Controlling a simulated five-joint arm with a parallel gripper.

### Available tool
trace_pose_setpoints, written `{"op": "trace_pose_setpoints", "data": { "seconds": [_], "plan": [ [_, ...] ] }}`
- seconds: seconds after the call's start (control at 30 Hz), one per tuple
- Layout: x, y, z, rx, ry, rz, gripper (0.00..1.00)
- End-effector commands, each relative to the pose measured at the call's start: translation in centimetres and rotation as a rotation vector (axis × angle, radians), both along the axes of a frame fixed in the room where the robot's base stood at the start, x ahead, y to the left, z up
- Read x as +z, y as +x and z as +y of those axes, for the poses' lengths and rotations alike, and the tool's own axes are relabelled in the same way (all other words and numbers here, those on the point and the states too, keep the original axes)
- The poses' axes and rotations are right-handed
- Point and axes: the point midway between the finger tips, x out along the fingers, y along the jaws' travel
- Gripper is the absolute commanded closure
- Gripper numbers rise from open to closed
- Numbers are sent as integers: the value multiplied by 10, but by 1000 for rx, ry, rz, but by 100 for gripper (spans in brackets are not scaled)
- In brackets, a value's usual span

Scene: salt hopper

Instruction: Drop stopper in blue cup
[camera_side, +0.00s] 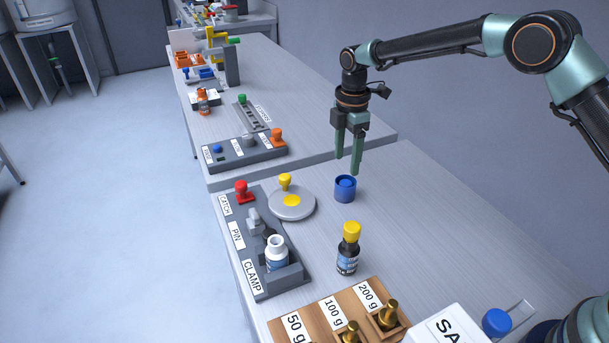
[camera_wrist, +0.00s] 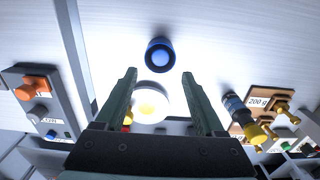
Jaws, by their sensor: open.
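The blue cup (camera_side: 345,195) stands upright on the bench, right of the round grey plate. A lighter blue round piece, which looks like the stopper (camera_side: 345,182), sits inside its rim. The cup (camera_wrist: 148,53) and the blue piece (camera_wrist: 160,57) also show in the wrist view, just beyond the fingertips. My gripper (camera_side: 347,165) is open and empty, pointing down just above the cup. Its two fingers are apart in the wrist view (camera_wrist: 159,73). A white bottle (camera_side: 277,255) with an uncovered neck stands in the clamp fixture.
A grey plate (camera_side: 291,207) with a yellow knob lies left of the cup. A dark yellow-topped bottle (camera_side: 348,256) stands nearer the camera. A wooden weight rack (camera_side: 318,305) is in front. The bench right of the cup is clear.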

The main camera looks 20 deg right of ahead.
Motion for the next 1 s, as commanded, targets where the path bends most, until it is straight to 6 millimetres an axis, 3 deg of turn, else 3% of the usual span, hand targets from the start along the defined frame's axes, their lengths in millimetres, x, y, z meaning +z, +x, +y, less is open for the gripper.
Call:
{"op": "trace_pose_setpoints", "data": {
  "seconds": [0.2,0.63,0.77,1.0],
  "plan": [
    [26,0,0,0,0,-1,29],
    [38,-2,-3,-27,2,-10,29],
    [63,-11,-12,-129,11,-43,29],
    [122,-49,-37,-429,50,-133,29]
  ]
}}
